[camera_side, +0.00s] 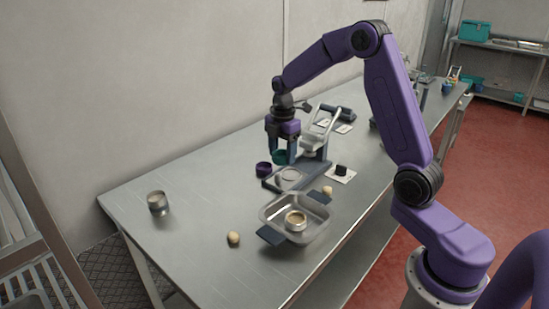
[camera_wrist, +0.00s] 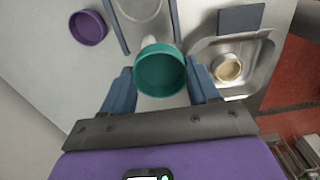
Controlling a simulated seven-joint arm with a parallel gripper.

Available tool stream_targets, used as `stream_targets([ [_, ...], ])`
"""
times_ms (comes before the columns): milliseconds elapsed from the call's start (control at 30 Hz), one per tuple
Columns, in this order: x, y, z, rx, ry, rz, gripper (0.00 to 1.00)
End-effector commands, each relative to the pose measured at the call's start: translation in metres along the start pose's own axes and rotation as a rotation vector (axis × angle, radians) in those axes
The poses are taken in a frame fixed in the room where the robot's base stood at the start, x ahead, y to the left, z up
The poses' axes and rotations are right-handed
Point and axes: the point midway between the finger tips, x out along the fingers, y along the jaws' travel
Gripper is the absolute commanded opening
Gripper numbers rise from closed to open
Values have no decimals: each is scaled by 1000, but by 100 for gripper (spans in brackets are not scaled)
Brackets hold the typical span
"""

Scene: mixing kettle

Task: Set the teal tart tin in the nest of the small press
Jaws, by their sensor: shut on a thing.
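My gripper (camera_side: 281,153) is shut on the teal tart tin (camera_side: 278,157), which is held above the table by the small press. In the wrist view the teal tin (camera_wrist: 160,72) sits between the two blue fingers, its open top facing the camera. The small press (camera_side: 312,146) has a pale lever and a dark base plate with a round, light nest (camera_side: 290,174). The nest looks empty. In the wrist view part of the nest (camera_wrist: 140,8) shows just beyond the tin, partly cut off by the frame edge. The tin is not in the nest.
A purple tin (camera_side: 263,169) stands left of the press. A metal tray (camera_side: 318,223) with a tan-filled tin (camera_side: 296,220) lies in front. Two round tan lumps (camera_side: 233,238) (camera_side: 327,191), a metal cup (camera_side: 157,202) and a white card (camera_side: 341,176) with a black piece are around. The left table area is mostly clear.

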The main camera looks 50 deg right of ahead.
Motion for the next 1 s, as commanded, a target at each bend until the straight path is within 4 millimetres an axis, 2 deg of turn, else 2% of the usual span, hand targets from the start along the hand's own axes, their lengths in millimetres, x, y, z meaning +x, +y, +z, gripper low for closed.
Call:
stream_targets([
  [33,5,6,17,7,0,-2,31],
  [100,10,11,36,6,0,-2,31],
  [200,16,17,55,3,0,-1,31],
  [300,19,19,67,2,0,0,31],
  [467,26,20,71,-2,0,-1,31],
  [1000,72,20,70,-1,0,-1,31],
])
